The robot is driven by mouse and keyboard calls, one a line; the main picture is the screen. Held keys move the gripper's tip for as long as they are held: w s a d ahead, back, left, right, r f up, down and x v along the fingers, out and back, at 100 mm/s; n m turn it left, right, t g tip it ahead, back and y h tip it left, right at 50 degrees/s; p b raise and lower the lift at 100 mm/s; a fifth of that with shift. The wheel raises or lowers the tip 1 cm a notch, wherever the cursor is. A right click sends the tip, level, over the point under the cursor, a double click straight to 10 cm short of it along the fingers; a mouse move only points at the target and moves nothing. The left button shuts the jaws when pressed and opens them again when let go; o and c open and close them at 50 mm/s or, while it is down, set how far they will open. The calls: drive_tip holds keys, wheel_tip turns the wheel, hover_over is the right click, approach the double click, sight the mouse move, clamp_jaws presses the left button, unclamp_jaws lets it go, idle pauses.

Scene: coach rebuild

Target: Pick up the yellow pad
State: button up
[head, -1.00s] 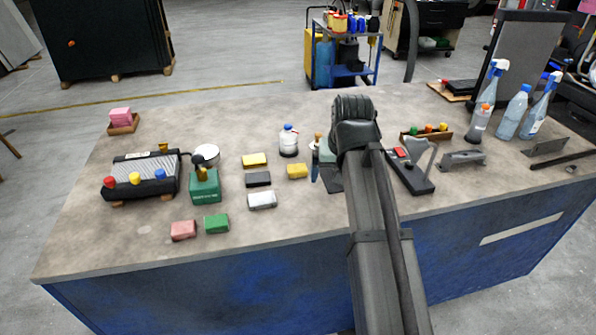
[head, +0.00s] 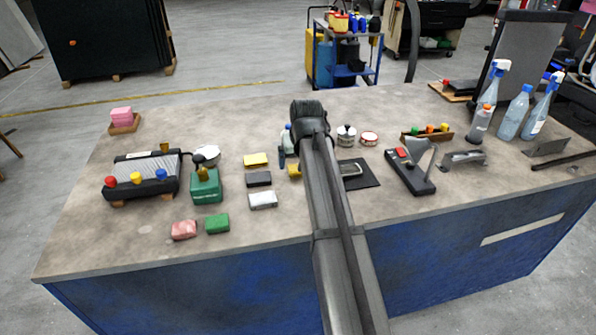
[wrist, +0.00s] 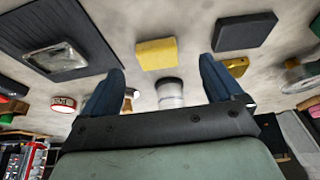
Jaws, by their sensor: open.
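Two yellow pads are in view. One yellow pad (head: 294,170) shows partly beside my arm in the head view, the rest hidden. It lies fully visible in the wrist view (wrist: 156,53), just beyond and between my fingertips. The other yellow pad (head: 256,160) lies to its left in the head view; in the wrist view (wrist: 237,67) it is partly covered by a finger. My gripper (wrist: 161,68) is open, with nothing between its blue fingers, above the table. In the head view my gripper (head: 283,153) is largely hidden by the arm.
A dark pad (head: 259,179), white pad (head: 263,200), green pad (head: 217,224) and red pad (head: 184,230) lie to the left. A bottle (wrist: 170,93) stands behind the nearer yellow pad. A black mat (head: 364,176) with a dish lies right of my arm.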

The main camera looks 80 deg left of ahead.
drive_tip(key=shift+w+x, duration=0.1)
drive_tip(key=shift+x, duration=1.3)
drive_tip(key=shift+w+x, duration=0.15)
drive_tip(key=shift+x, duration=1.3)
drive_tip(key=shift+a+r, duration=0.1)
drive_tip(key=shift+a, duration=0.05)
drive_tip(key=shift+c, duration=0.2)
drive_tip(key=c, duration=1.1)
